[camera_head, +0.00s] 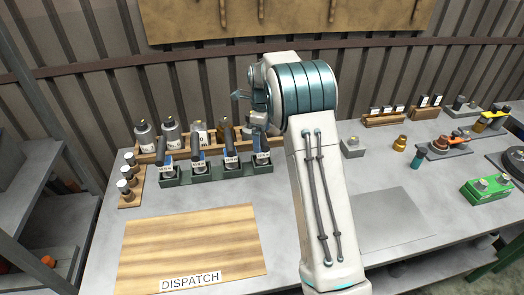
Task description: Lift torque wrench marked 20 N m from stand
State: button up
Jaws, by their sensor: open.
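Several torque wrenches with dark handles stand in a row in a dark green stand (205,178) at the left back of the workbench. White labels show on them, such as on the leftmost wrench (168,155) and on the wrench to its right (198,155). Another wrench (230,150) and the rightmost wrench (262,155) stand farther right. The labels are too small to read, so I cannot tell which is marked 20 N m. My gripper (258,118) is open above the right end of the stand, close to the rightmost wrench's top. My arm partly hides the gripper and that area.
Bottles (145,135) stand in a wooden rack behind the stand. A small wooden rack (130,190) is at its left. A wooden DISPATCH board (190,245) lies clear in front. Green and brass parts (400,143) and a green box (487,190) are at right.

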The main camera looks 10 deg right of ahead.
notch_tip(320, 180, down, 5)
jog(key=shift+f+p, duration=0.1)
jog(key=shift+p, duration=0.3)
jog(key=c, duration=1.7)
